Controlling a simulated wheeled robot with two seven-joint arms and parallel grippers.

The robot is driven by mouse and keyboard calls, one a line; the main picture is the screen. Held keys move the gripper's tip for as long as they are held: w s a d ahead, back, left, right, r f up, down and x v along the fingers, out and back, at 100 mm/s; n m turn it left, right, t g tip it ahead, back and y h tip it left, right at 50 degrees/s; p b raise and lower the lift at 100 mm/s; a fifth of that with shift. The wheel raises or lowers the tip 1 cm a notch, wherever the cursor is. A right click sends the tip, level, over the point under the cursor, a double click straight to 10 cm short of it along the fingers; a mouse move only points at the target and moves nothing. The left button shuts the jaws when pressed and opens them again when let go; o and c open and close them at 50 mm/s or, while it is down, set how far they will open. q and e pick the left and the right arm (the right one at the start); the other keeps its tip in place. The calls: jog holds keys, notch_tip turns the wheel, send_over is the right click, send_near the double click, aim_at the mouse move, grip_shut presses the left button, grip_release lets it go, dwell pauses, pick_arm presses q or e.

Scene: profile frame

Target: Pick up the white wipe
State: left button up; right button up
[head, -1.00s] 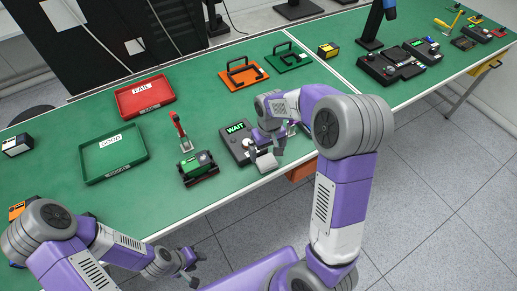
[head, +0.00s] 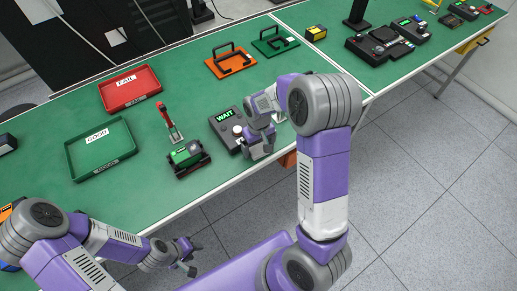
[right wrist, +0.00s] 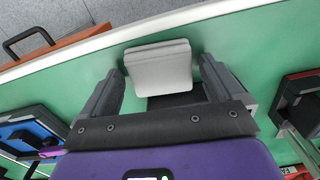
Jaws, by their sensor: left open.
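The white wipe (right wrist: 158,66) is a pale folded pad near the table's edge. In the right wrist view it lies between the two dark fingers of my right gripper (right wrist: 162,75), with a gap at the right finger. In the head view my right gripper (head: 260,147) is low over the table beside the black WAIT device (head: 228,128) and mostly hides the wipe. My right gripper looks open around the wipe. My left gripper (head: 190,257) is open and empty, off the table's front edge.
A red FAIL tray (head: 129,104) and a green GOOD tray (head: 76,172) lie further left. Orange (head: 232,74) and green (head: 263,50) handled frames lie behind. Bare green table shows between them.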

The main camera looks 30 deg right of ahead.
aim_at(259, 148)
jog(key=c, duration=1)
jog(key=shift+o, duration=0.2)
notch_tip(259, 148, up, 10)
jog(key=p, duration=0.2)
